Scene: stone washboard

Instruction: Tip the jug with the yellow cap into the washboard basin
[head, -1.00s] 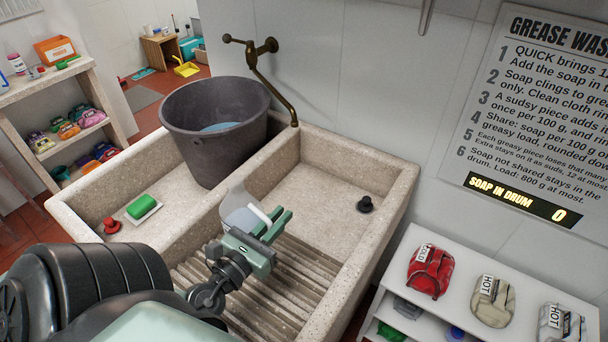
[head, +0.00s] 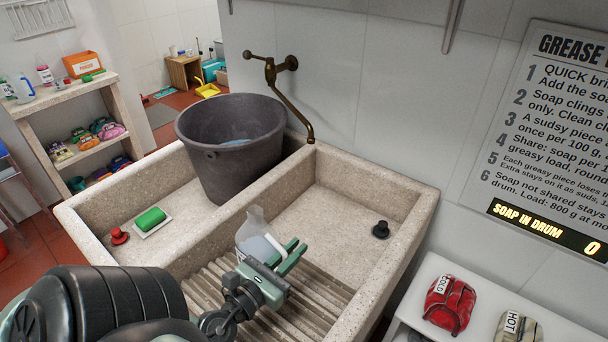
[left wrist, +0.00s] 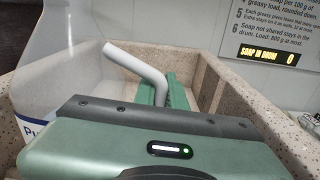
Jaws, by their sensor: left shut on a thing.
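My left gripper (head: 285,262) is shut on the white handle (head: 286,246) of a clear jug (head: 254,232), over the upper end of the washboard ridges (head: 225,280). The jug stands roughly upright with pale liquid inside. No yellow cap shows on it. In the left wrist view the jug (left wrist: 48,75) is at the left with part of a label, and its bent handle (left wrist: 140,64) runs into the green fingers (left wrist: 170,92). The washboard basin (head: 345,215), with a black plug (head: 381,230), lies just beyond the jug. My right gripper is out of view.
A dark bucket (head: 222,165) with water stands in the left basin. A brass tap (head: 290,98) hangs behind. A sign reads 0 soap in drum. Bundles (head: 450,302) sit on a right shelf.

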